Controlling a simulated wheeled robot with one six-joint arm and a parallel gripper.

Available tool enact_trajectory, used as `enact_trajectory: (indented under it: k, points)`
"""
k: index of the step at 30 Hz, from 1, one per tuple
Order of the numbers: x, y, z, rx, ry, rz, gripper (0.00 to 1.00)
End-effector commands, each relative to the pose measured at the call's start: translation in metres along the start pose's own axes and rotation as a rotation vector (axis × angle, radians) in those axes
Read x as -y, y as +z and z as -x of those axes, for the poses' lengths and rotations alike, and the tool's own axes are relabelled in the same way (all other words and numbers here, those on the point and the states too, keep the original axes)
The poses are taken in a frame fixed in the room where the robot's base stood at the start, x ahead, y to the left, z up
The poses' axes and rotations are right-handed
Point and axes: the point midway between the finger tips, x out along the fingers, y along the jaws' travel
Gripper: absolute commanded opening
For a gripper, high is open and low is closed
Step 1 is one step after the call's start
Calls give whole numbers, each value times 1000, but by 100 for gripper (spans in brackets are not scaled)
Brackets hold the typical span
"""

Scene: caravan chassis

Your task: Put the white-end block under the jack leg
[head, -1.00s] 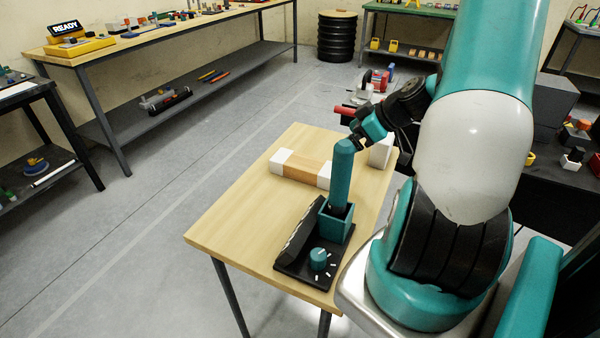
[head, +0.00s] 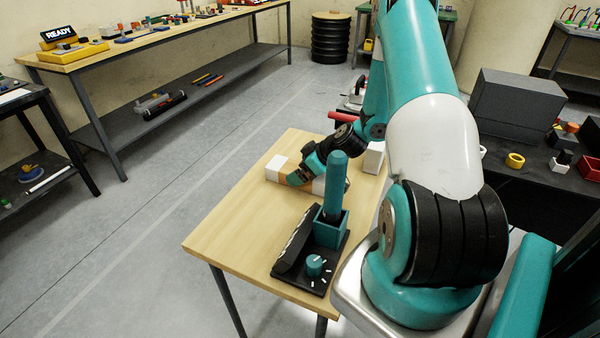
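The white-end block (head: 276,166) lies flat on the small wooden table, a wood-coloured bar with white ends. Its middle and right part are partly covered by my gripper (head: 296,177), which is down at the block, pointing towards the left. The fingers are too small and dark to show whether they are open, or whether they touch the block.
The wooden table (head: 225,240) also carries a white block (head: 374,158) behind my wrist. A teal upright handle (head: 335,185) stands in a teal box on a black base with a knob (head: 315,265), close to my gripper. The table's left part is bare.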

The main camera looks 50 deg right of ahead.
Motion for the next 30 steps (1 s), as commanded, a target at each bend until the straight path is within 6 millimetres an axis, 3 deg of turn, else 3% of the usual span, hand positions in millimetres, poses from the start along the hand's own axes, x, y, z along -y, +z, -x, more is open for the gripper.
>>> enact_trajectory:
  k: [4, 11, 20, 30]
  points:
    - [0, 0, -15, 1, 0, 1, 100]
    - [-1, 0, -18, 0, 2, 0, 100]
    - [-1, 0, -17, -1, 2, 0, 37]
    - [-1, -4, -13, -2, 2, 1, 37]
